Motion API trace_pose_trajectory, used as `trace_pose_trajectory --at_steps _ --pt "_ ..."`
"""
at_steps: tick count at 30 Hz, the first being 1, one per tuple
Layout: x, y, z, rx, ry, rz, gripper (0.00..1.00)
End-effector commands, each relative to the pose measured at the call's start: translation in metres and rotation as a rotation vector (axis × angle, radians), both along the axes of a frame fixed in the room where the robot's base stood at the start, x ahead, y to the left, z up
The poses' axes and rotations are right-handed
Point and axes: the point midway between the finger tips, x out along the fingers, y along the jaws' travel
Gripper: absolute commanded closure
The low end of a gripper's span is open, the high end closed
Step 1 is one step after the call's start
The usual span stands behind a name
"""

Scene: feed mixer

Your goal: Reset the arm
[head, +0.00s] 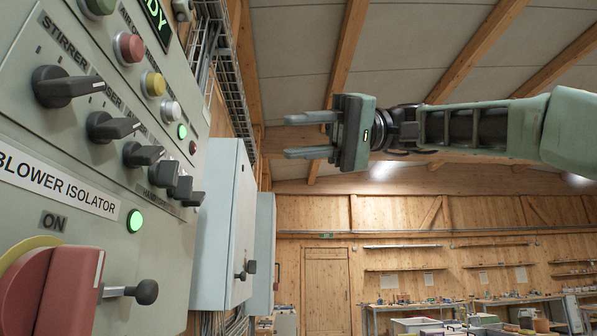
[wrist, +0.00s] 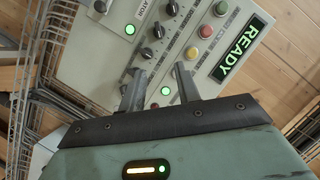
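My gripper (head: 312,135) is open and empty in the head view. It is held up in the air to the right of the control panel (head: 100,205), with its two fingers apart and pointing left. In the wrist view my gripper (wrist: 159,87) shows two separate fingers with nothing between them. The control panel (wrist: 97,70) lies beyond them and appears tilted. My arm (head: 480,130) reaches in from the right in the head view.
The panel carries black knobs (head: 65,87), a red button (head: 129,47) and a red isolator handle (head: 48,290). Pale wall boxes (head: 225,225) stand beyond it. Workbenches (head: 420,305) line the far wall. The air around my gripper looks clear.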

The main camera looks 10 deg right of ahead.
Motion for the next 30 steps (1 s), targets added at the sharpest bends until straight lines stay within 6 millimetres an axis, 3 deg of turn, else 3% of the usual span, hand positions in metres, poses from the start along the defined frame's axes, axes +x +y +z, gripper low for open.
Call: trace_pose_trajectory --at_steps 8,11,13,17,22,26,30 --pt "0.001 0.002 -0.002 -0.004 0.006 -0.003 0.67" --pt "0.007 0.01 -0.019 -0.035 0.045 -0.03 0.67" --pt "0.014 0.022 -0.045 -0.083 0.094 -0.067 0.67" --pt "0.022 0.047 -0.122 -0.233 0.199 -0.161 0.67" --pt "0.009 0.061 -0.242 -0.483 0.27 -0.271 0.67" --pt "-0.02 0.053 -0.333 -0.682 0.261 -0.321 0.67" --pt "-0.061 0.025 -0.423 -0.889 0.196 -0.338 0.67"
